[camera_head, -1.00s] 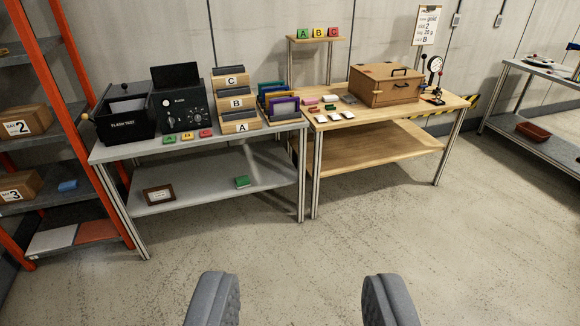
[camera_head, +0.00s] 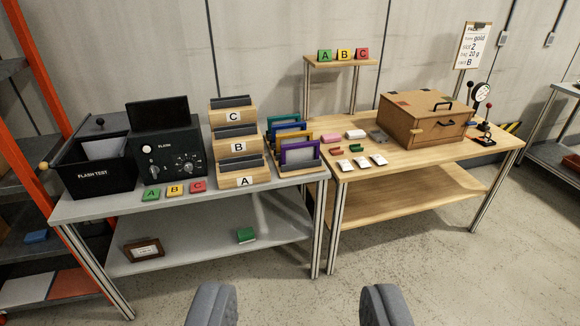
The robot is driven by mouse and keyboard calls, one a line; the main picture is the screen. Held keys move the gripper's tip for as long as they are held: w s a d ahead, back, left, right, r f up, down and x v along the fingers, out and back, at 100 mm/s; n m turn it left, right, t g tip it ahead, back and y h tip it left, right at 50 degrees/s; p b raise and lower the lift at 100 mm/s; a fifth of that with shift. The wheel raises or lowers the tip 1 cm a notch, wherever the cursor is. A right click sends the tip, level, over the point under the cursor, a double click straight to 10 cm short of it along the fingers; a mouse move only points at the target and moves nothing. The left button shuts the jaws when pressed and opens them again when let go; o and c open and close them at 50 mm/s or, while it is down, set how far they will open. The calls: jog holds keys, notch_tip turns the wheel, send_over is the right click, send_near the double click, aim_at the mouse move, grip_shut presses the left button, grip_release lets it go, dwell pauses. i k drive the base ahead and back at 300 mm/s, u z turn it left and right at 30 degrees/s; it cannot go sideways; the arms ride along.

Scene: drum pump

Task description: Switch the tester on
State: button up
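The tester is a black unit (camera_head: 168,155) with dials on its sloped front and a dark screen (camera_head: 157,112) standing behind it. It sits on the grey table (camera_head: 90,208), left of the middle. A black open-topped box labelled "FLASH TEST" (camera_head: 96,172) stands on its left. I cannot tell from the knobs whether the tester is on; the screen looks dark. My gripper (camera_head: 299,305) shows at the bottom edge, its two grey fingers wide apart with nothing between them. It is well short of the table.
Green, yellow and red tags (camera_head: 174,190) lie before the tester. Wooden holders A, B, C (camera_head: 240,180) stand to its right. A wooden bench (camera_head: 400,158) carries a brown box (camera_head: 425,122). An orange-framed shelf (camera_head: 40,75) is at left. The floor in front is clear.

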aim_at(154, 170)
jog(key=i, duration=1)
jog(key=u, duration=0.05)
